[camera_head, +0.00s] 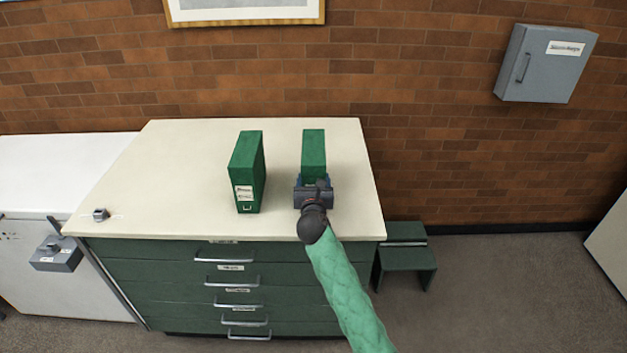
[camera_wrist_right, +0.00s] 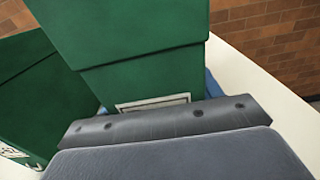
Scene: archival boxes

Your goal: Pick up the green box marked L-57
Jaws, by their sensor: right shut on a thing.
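Two green boxes stand upright on the cream cabinet top (camera_head: 170,170). The left green box (camera_head: 246,165) has a white label on its front; its writing is too small to read in the head view. The right green box (camera_head: 314,150) has its lower front covered by my right gripper (camera_head: 314,185), which is shut on it. In the right wrist view the held box (camera_wrist_right: 140,60) fills the top, its label mostly hidden behind the gripper (camera_wrist_right: 165,120). The other box (camera_wrist_right: 35,95) shows at the left, with part of its label. I cannot tell which box is L-57.
The cabinet has several dark green drawers (camera_head: 230,283) with metal handles. A small grey object (camera_head: 100,214) lies at the top's left corner. A green step stool (camera_head: 406,255) stands right of the cabinet. A grey wall box (camera_head: 545,64) hangs on the brick wall.

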